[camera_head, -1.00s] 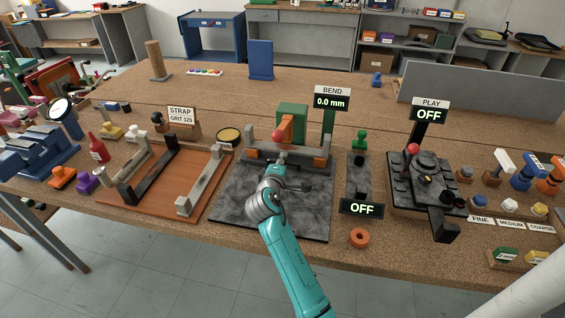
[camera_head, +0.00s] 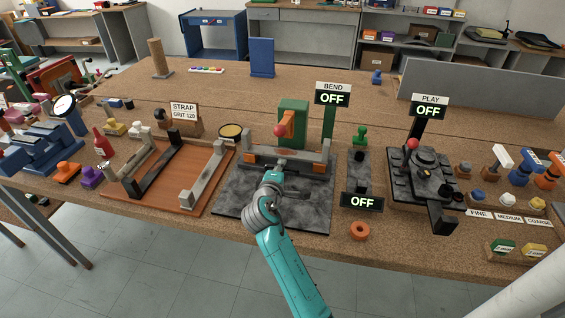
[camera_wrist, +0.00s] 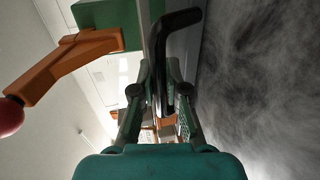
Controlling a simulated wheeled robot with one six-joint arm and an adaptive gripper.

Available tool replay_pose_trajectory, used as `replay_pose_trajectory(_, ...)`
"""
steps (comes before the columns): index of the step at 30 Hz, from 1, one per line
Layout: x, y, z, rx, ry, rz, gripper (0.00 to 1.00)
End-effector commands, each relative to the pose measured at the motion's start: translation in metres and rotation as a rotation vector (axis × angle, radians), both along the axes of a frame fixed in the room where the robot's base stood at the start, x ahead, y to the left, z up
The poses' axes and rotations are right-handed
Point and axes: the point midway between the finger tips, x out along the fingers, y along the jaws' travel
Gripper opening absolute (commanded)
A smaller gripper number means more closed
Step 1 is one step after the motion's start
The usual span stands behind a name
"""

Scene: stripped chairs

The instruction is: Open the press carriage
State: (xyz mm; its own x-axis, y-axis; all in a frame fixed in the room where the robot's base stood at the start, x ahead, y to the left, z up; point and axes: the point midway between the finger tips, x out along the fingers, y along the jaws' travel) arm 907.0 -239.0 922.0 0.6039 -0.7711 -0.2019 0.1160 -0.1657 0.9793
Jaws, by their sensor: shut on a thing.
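The press stands on a dark mottled slab (camera_head: 235,200) at the middle of the bench. It has a green upright block (camera_head: 298,108), an orange lever (camera_head: 289,125) with a red knob (camera_head: 279,131), and a grey crossbar with orange end pieces (camera_head: 318,158). My gripper (camera_head: 282,166) is low in front of the crossbar. In the wrist view my gripper (camera_wrist: 157,88) has its fingers closed around a black bent handle (camera_wrist: 178,22). The lever (camera_wrist: 55,65) and knob (camera_wrist: 10,117) are left of the fingers. My arm hides part of the slab.
The BEND display (camera_head: 333,98) reads OFF. A STRAP fixture on a brown board (camera_head: 165,185) is to the left. A black PLAY fixture (camera_head: 418,185) is to the right, with an OFF plate (camera_head: 362,202) and orange ring (camera_head: 359,231) between. The bench behind is mostly clear.

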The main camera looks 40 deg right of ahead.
Motion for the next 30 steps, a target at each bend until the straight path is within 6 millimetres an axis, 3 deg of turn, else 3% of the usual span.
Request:
replay_pose_trajectory(9, -0.044, 0.059, -0.001, 0.0, 0.002, 0.006, 0.0)
replay_pose_trajectory(15, -0.067, 0.087, -0.001, 0.0, 0.001, 0.005, 0.0)
replay_pose_trajectory(21, -0.08, 0.104, -0.001, 0.001, 0.001, 0.003, 0.0)
replay_pose_trajectory(30, -0.085, 0.109, -0.001, 0.0, 0.001, 0.001, 0.0)
